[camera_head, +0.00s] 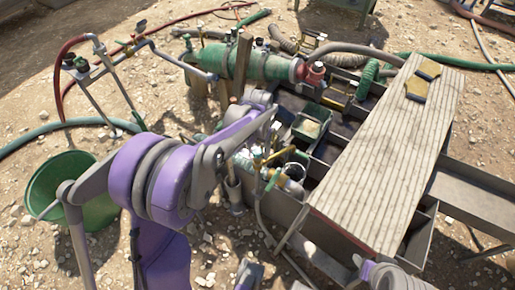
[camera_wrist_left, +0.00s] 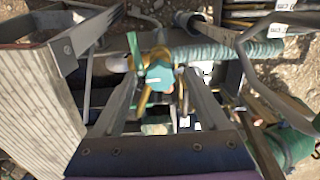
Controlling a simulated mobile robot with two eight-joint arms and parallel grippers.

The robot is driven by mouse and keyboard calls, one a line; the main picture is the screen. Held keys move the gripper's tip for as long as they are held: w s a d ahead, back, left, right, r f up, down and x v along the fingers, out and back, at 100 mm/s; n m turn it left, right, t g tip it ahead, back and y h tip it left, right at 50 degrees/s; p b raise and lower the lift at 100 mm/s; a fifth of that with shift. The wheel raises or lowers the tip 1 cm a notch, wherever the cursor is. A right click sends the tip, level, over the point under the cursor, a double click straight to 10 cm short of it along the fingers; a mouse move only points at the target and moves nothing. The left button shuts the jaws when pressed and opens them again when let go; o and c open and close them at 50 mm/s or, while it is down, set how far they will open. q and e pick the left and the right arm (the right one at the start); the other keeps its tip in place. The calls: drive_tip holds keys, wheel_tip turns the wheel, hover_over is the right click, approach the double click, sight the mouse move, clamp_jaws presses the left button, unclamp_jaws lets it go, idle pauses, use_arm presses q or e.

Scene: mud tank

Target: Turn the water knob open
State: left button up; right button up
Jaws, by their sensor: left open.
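The valve with a green lever handle (camera_head: 273,180) and yellow pipe fittings is at the left edge of the metal tank in the head view. In the left wrist view, a teal rounded knob (camera_wrist_left: 160,77) sits in the middle, with a green lever (camera_wrist_left: 134,48) standing up beside it and brass pipework behind. My left gripper (camera_wrist_left: 162,88) is open, its two long grey fingers on either side of the teal knob, with gaps visible; I cannot tell the depth between them. In the head view my left arm partly hides this area. Of my right arm, only grey and purple parts show at the bottom edge.
A green cylinder (camera_head: 245,62) lies behind. Hoses run over the stony ground. A ribbed teal hose (camera_wrist_left: 235,50) runs past the knob.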

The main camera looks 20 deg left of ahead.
use_arm(q)
clamp_jaws()
drive_tip(key=shift+n, duration=0.4)
drive_tip(key=n, duration=1.3)
drive_tip(key=shift+b, duration=0.35)
drive_tip(key=shift+n, duration=2)
